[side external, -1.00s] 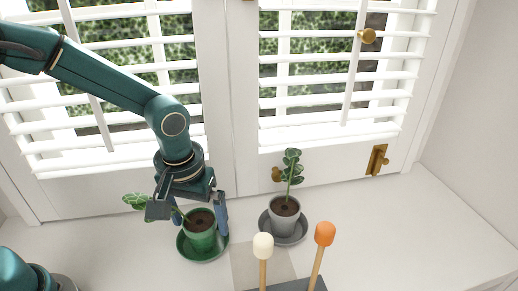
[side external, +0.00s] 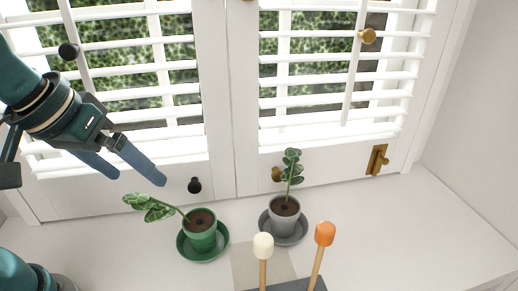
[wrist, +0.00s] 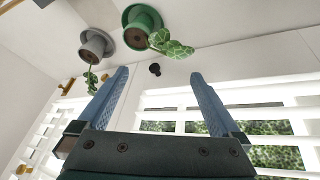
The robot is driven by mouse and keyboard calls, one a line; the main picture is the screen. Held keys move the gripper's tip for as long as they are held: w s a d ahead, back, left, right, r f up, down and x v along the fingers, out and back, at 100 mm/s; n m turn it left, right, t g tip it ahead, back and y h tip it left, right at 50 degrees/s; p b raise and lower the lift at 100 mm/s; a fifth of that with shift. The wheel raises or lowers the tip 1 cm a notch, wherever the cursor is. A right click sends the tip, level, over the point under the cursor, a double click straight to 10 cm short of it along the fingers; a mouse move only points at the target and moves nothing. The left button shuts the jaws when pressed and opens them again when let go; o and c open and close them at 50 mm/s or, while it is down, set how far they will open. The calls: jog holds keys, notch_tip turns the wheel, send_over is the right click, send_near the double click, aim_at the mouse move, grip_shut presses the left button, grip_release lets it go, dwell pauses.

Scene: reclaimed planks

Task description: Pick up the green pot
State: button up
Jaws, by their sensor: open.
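The green pot (side external: 201,236) stands upright on a green saucer (side external: 187,254) on the white sill, with a leafy plant leaning out to the left. It also shows in the wrist view (wrist: 137,38) near the top, beyond my fingertips. My gripper (side external: 140,176) is up and to the left of the pot, tilted, apart from it, with nothing between its fingers. In the wrist view my gripper (wrist: 160,75) has its two blue fingers wide apart.
A grey pot (side external: 284,213) with a plant stands on a grey saucer (side external: 291,240) to the right. Cream-headed (side external: 263,247) and orange-headed (side external: 324,234) sticks stand in front. Shuttered windows (side external: 336,75) rise behind. The sill (side external: 400,235) is clear at right.

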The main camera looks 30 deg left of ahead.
jog(key=s+m, duration=0.1)
jog(key=s+f+m, duration=0.1)
jog(key=s, duration=0.1)
jog(key=s+f+m, duration=0.1)
jog(key=shift+s+a+f+m, duration=0.15)
jog(key=shift+s+a+m, duration=0.1)
jog(key=shift+m, duration=0.05)
